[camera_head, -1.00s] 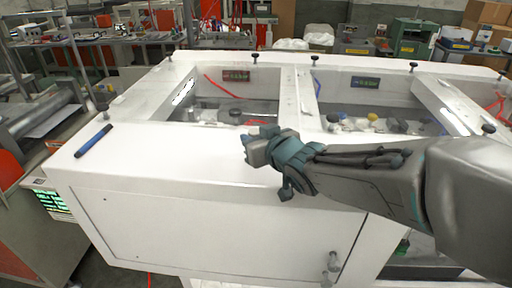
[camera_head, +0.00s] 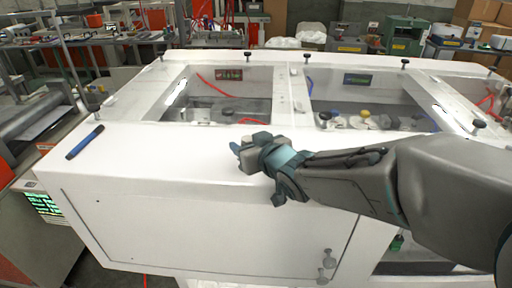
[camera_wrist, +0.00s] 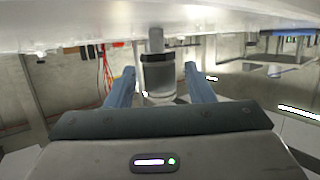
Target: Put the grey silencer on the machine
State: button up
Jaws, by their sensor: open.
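The grey silencer (camera_wrist: 158,78), a cylinder with a narrower stem, shows in the wrist view between the two blue fingers of my gripper (camera_wrist: 160,72). The fingers are open, with a gap on each side of it. Its stem points toward the white surface at the top of that picture; whether it touches that surface I cannot tell. In the head view my gripper (camera_head: 250,143) is over the front part of the white machine top (camera_head: 160,150). The silencer cannot be made out clearly there.
A blue pen-like object (camera_head: 85,142) lies on the machine's left front corner. Behind my gripper are two recessed windows, with a yellow-capped part (camera_head: 365,113) inside the right one. Black knobs (camera_head: 478,124) stand up along the frame.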

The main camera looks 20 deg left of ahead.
jog(key=v, duration=1.2)
jog(key=shift+r, duration=0.15)
jog(key=s+d+f+m+g+h, duration=0.1)
jog(key=d+f+m+h, duration=0.35)
jog(key=d, duration=0.65)
jog(key=d+f+m+g+h, duration=0.1)
jog(key=d+f+m+h, duration=0.25)
jog(key=d+h, duration=0.45)
jog(key=s+d+f+m+g+y, duration=0.1)
jog(key=s+d+f+g+y, duration=0.1)
jog(key=s+d+g, duration=0.2)
jog(key=s+d, duration=0.2)
jog(key=s, duration=0.1)
jog(key=shift+s+d+f, duration=0.25)
jog(key=shift+s, duration=0.05)
jog(key=shift+c, duration=1.3)
jog(key=shift+s+d, duration=0.1)
